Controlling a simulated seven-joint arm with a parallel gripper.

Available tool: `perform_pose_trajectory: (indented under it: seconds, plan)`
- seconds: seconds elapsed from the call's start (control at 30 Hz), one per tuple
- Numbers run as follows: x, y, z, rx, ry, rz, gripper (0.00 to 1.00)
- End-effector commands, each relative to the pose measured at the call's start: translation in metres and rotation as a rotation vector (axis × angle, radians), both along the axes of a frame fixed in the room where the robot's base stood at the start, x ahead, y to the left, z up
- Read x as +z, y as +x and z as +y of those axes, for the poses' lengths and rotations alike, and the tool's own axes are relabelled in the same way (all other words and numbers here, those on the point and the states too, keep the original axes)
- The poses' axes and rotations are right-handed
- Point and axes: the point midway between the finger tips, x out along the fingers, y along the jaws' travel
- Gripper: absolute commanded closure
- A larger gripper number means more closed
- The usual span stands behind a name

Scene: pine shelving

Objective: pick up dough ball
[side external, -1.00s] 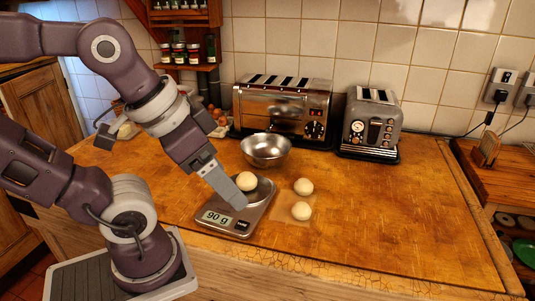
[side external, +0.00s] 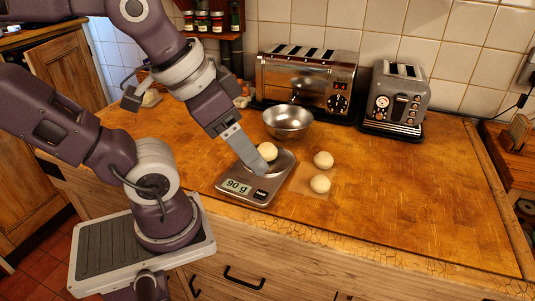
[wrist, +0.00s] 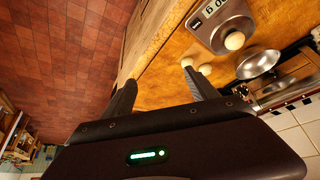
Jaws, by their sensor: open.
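A pale round dough ball (side external: 267,151) rests on the round pan of a kitchen scale (side external: 248,196) that reads 90 g. The scale's ball also shows there (wrist: 234,40), beyond the fingertips.
A steel bowl (side external: 288,122) stands just behind the scale.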

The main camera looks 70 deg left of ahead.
Motion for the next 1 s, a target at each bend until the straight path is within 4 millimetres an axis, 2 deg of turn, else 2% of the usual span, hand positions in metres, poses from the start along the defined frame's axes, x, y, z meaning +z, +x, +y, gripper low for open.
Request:
perform_pose_trajectory:
  seconds: [0.3,0.37,0.43,0.47,0.5,0.57,0.6,0.7,0.8,0.83,0.9,1.0]
  plan:
    - [0.000,0.001,0.000,0.007,-0.002,0.003,0.39]
    - [0.000,0.011,0.004,0.047,-0.021,0.023,0.39]
    - [-0.002,0.035,0.014,0.158,-0.072,0.070,0.39]
    - [-0.004,0.050,0.023,0.227,-0.103,0.096,0.39]
    - [-0.010,0.072,0.039,0.335,-0.150,0.130,0.39]
    - [-0.024,0.103,0.072,0.511,-0.222,0.177,0.39]
    - [-0.037,0.120,0.098,0.628,-0.267,0.203,0.39]
    - [-0.077,0.144,0.164,0.898,-0.361,0.255,0.39]
    - [-0.115,0.147,0.216,1.100,-0.421,0.287,0.39]
    - [-0.124,0.146,0.228,1.144,-0.432,0.294,0.39]
    - [-0.140,0.143,0.245,1.213,-0.451,0.304,0.39]
    - [-0.153,0.142,0.254,1.251,-0.461,0.309,0.39]
